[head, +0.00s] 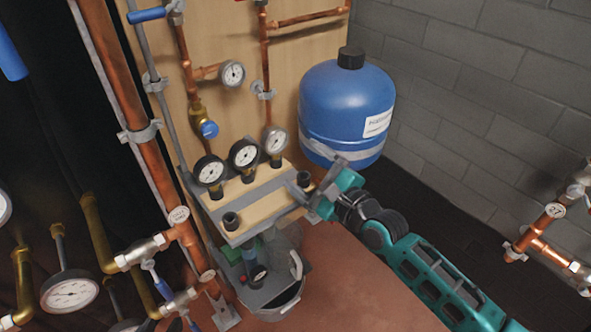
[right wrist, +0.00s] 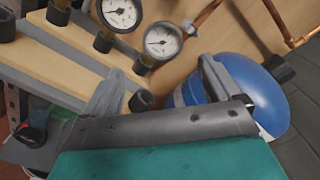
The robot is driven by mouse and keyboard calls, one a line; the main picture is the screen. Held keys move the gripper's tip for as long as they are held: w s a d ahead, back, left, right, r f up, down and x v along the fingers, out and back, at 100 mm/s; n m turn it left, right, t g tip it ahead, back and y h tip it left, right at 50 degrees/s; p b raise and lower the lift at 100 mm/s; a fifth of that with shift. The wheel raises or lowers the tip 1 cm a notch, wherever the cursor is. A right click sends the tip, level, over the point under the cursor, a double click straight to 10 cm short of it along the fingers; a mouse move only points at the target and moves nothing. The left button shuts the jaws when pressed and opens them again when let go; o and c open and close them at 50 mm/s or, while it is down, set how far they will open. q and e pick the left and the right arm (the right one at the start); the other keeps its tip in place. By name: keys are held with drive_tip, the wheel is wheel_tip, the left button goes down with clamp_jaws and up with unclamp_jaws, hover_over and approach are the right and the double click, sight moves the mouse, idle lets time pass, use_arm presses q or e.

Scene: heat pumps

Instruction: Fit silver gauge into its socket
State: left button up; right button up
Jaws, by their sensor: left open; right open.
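The silver gauge (head: 274,140), with a pale rim and white dial, stands at the right end of the back row on the wooden rack (head: 262,204). It also shows in the right wrist view (right wrist: 162,42), on a dark base. Two black-rimmed gauges (head: 209,171) (head: 244,154) stand to its left. Black sockets sit empty at the rack's front left (head: 231,220) and right end (head: 304,179); which is the gauge's own I cannot tell. My right gripper (head: 320,186) is open and empty at the rack's right end, its fingers apart around the right socket's area. My left gripper is not visible.
A blue tank (head: 346,110) stands close behind my right gripper. Below the rack are a grey bucket (head: 282,305) and another small gauge (head: 258,273). Copper pipes (head: 135,110) crowd the left. Brown floor (head: 350,290) is open in front.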

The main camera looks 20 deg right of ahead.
sight(274, 127)
drive_tip(key=shift+w+a+r+m, duration=0.1)
drive_tip(key=shift+w+m, duration=0.2)
drive_tip(key=shift+w, duration=0.25)
drive_tip(key=shift+w+a+b, duration=0.15)
drive_tip(key=shift+w+b, duration=0.15)
drive_tip(key=shift+w, duration=0.05)
drive_tip(key=b+x, duration=0.1)
drive_tip(key=x, duration=0.2)
drive_tip(key=shift+w+b, duration=0.25)
drive_tip(key=shift+b, duration=0.15)
drive_tip(key=x, duration=0.4)
drive_tip(key=shift+w+a+r, duration=0.1)
drive_tip(key=shift+w+a, duration=0.05)
drive_tip(key=shift+w, duration=0.05)
drive_tip(key=shift+b+x, duration=0.4)
drive_tip(key=shift+x, duration=0.45)
use_arm(q)
drive_tip(key=shift+w+d+f, duration=0.1)
drive_tip(key=shift+d+f, duration=0.1)
drive_tip(key=shift+f, duration=0.35)
drive_tip(key=shift+w+d+f, duration=0.1)
drive_tip(key=shift+d+f, duration=0.05)
drive_tip(key=shift+f, duration=0.35)
